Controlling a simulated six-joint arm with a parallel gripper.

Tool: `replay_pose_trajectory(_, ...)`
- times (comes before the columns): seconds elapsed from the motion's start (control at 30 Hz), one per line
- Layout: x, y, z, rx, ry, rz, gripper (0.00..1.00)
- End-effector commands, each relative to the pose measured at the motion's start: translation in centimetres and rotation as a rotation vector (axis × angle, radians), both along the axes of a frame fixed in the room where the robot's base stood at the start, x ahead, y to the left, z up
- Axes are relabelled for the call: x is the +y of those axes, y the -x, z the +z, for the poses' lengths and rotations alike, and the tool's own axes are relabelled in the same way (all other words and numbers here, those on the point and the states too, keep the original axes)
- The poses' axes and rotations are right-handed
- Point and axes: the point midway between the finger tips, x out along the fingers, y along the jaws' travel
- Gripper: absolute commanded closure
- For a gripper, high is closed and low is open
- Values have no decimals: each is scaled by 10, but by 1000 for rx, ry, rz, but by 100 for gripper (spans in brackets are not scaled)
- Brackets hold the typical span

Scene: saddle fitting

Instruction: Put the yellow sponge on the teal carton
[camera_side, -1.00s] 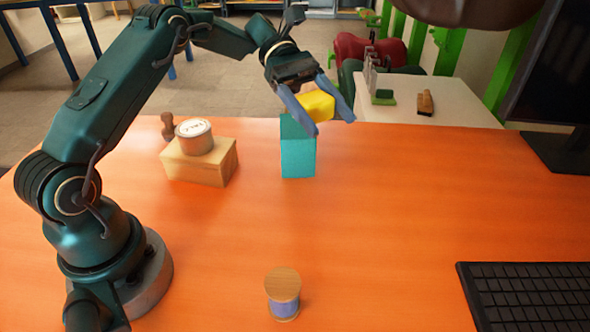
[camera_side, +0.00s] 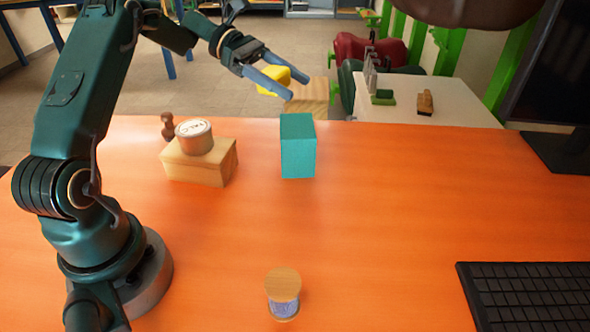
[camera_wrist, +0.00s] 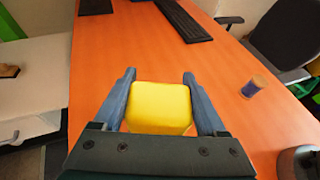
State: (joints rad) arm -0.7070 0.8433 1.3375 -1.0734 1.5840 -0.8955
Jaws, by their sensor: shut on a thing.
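The yellow sponge (camera_side: 270,82) is held between the two blue-grey fingers of my gripper (camera_side: 294,86), up in the air. In the wrist view the sponge (camera_wrist: 160,106) fills the space between the fingers of my gripper (camera_wrist: 159,76). The teal carton (camera_side: 298,150) stands upright on the orange table, and its top is bare. In the side view my gripper and the sponge appear above and to the left of the carton, apart from it. The carton does not show in the wrist view.
A wooden block (camera_side: 308,97) stands behind the carton at the table's far edge. To the left, a round tin (camera_side: 194,136) sits on a wooden box (camera_side: 200,163) beside a stamp (camera_side: 168,127). A spool (camera_side: 283,295) and keyboard (camera_side: 530,297) are nearer. The table's middle is clear.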

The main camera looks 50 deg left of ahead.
Motion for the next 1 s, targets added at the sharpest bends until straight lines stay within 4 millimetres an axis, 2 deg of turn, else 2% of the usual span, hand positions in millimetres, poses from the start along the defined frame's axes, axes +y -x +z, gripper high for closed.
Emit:
replay_pose_trajectory(0.1,-22,-12,-15,3,2,-6,79)
replay_pose_trajectory(0.3,-38,-24,-27,1,1,-3,79)
replay_pose_trajectory(0.37,-39,-25,-30,1,1,-1,79)
replay_pose_trajectory(0.63,-39,-25,-65,3,2,0,79)
replay_pose_trajectory(1.0,-39,-25,-69,0,0,-1,79)
